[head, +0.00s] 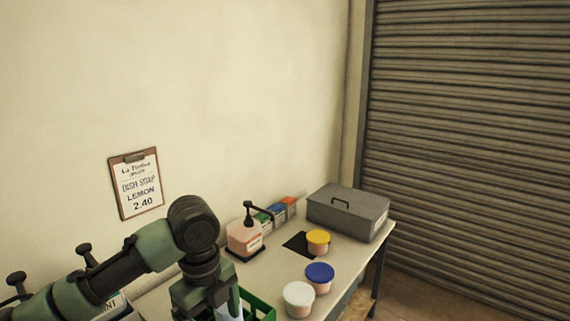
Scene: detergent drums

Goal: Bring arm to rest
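My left arm comes in from the left, above the table (345,240), and bends down at its wrist. My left gripper (208,305) points down at the bottom edge, beside a green crate (262,304). Its fingertips are cut off or hidden, so I cannot tell whether it is open or shut. A pale bluish thing (230,312) shows close to the gripper; whether it is held I cannot tell. My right gripper is not in view.
Tubs with white (299,292), blue (320,271) and yellow (318,236) lids stand right of the crate. A pink pump drum (243,238), small coloured boxes (276,211) and a grey box (347,211) stand behind. A clipboard (137,184) hangs on the wall.

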